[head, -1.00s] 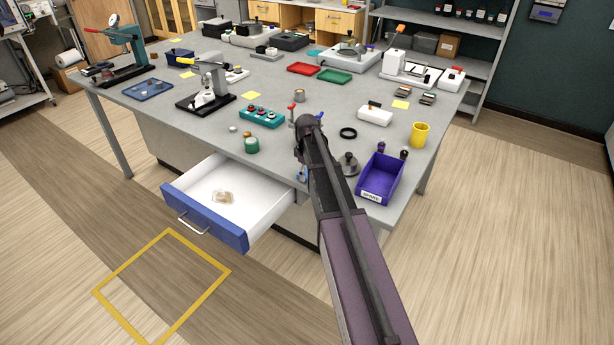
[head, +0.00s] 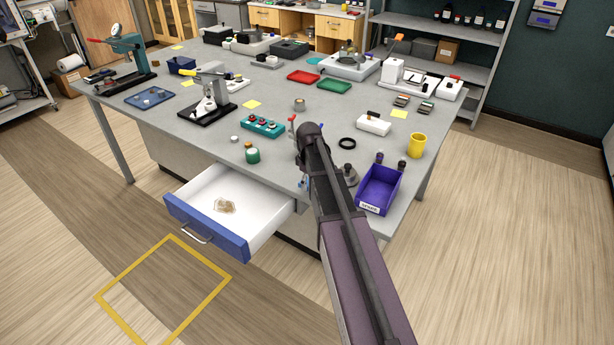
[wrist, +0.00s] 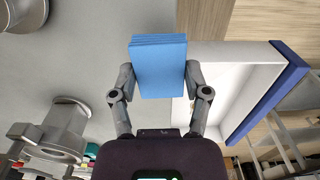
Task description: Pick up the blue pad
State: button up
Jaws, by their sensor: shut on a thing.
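The blue pad (wrist: 158,68) is a rectangular block with layered edges along its top in the wrist view. My gripper (wrist: 158,82) is shut on it, with one finger against each side. The pad shows in front of the grey bench top and the open drawer's edge. In the head view my arm hides most of the gripper and the pad; only small bits of the gripper show beside the arm, over the bench's front edge.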

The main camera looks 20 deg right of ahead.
jog(key=s+a+r+p, duration=0.1)
jog(key=s+a, duration=0.1)
jog(key=s, duration=1)
jog(key=shift+s, duration=0.4)
jog(key=shift+a+r, duration=0.1)
jog(key=shift+o, duration=0.6)
jog(key=c, duration=0.4)
jog(key=shift+s, duration=0.1)
